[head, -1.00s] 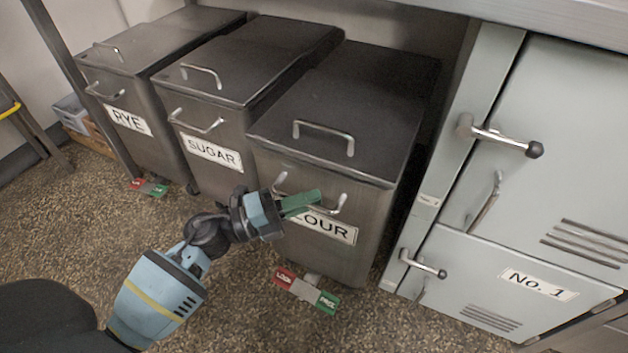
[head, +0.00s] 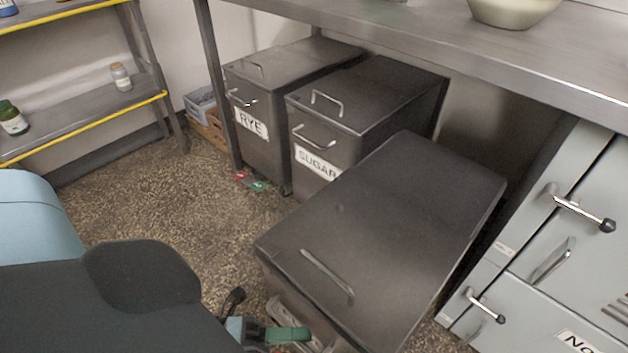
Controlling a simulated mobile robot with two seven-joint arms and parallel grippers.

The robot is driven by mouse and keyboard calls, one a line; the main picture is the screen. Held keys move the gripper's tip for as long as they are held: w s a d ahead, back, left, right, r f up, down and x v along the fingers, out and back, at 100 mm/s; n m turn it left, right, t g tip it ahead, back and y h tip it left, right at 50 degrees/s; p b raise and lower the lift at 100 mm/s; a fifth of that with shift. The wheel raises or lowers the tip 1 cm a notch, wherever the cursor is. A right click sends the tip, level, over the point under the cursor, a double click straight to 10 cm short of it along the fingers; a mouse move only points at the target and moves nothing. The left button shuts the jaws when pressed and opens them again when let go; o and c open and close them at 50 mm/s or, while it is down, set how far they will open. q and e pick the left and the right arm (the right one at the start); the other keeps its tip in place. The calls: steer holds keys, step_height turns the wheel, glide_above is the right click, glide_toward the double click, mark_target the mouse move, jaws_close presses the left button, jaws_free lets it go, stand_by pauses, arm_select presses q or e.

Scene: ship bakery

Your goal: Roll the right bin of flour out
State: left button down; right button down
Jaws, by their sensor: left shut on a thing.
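The flour bin (head: 395,215), the rightmost of the dark steel bins on wheels, stands well forward of its neighbours, upright. Its sloping lid with a bar handle (head: 327,272) faces me, shut. Its front and flour label are mostly below the lid edge and out of view. My left gripper (head: 288,336), with green fingers, is at the bin's front near the bottom edge, shut on the front handle; the grip itself is partly hidden. My right gripper is not in view.
The sugar bin (head: 340,110) and rye bin (head: 262,85) stand under the steel counter (head: 420,45) at the back left. Grey cabinets (head: 560,235) stand right of the flour bin. A shelf rack (head: 85,95) is at far left. Floor (head: 150,200) is clear left of the bin.

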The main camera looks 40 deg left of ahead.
arm_select(q)
steer(key=s, duration=0.3)
steer(key=shift+s+a, duration=0.1)
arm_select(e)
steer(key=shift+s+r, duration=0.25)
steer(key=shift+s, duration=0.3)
arm_select(q)
steer(key=c, duration=1.5)
jaws_free()
steer(key=shift+o, duration=0.2)
steer(key=v, duration=0.7)
steer(key=shift+s+a+p, duration=0.25)
steer(key=shift+s+p, duration=0.05)
steer(key=shift+p, duration=0.15)
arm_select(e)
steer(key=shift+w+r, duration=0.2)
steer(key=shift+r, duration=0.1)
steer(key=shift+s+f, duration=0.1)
